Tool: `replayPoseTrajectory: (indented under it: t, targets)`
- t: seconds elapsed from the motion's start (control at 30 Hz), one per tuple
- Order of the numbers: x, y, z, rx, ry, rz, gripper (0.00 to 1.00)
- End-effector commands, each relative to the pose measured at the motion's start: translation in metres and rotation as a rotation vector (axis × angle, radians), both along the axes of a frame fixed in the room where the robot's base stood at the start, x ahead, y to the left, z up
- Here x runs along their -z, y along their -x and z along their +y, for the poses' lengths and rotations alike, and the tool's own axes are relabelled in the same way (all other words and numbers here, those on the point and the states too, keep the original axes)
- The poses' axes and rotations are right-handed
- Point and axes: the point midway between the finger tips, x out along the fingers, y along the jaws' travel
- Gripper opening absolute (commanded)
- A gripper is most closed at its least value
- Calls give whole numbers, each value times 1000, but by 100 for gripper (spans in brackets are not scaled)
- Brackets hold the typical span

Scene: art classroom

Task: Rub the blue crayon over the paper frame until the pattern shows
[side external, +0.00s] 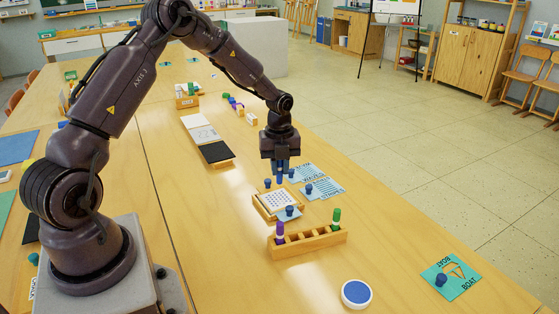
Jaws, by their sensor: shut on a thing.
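My gripper (281,172) points down above the far edge of the paper frame in the side external view. It is shut on a slim blue thing, which looks like the blue crayon (281,166); the fingers hide part of it. The paper frame (262,208) is a low wooden frame holding a white sheet with rows of dark marks. I cannot tell whether the marks are rubbed colour or the pattern itself. The crayon tip appears above or just behind the frame; contact cannot be told at this size.
Light blue cards (325,183) with blue knobs lie right of the frame. A wooden rack (310,241) with purple and green crayons stands in front. A round blue pad (356,293) and a teal boat card (462,272) lie nearer. Bare table (400,250) lies between the rack and boat card.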

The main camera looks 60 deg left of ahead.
Motion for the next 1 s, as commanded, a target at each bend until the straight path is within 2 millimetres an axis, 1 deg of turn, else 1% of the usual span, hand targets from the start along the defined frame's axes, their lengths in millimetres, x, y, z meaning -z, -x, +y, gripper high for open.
replayPoseTrajectory:
  t: [0.1,0.53,0.6,0.67,0.87,1.0]
  targets:
    - [12,0,0,1,1,1,0]
    - [51,0,0,2,1,1,0]
    - [63,0,-1,2,2,2,0]
    - [59,-1,-7,4,-1,-1,0]
    - [62,-1,-25,3,0,0,0]
    - [61,0,-11,-3,0,0,0]
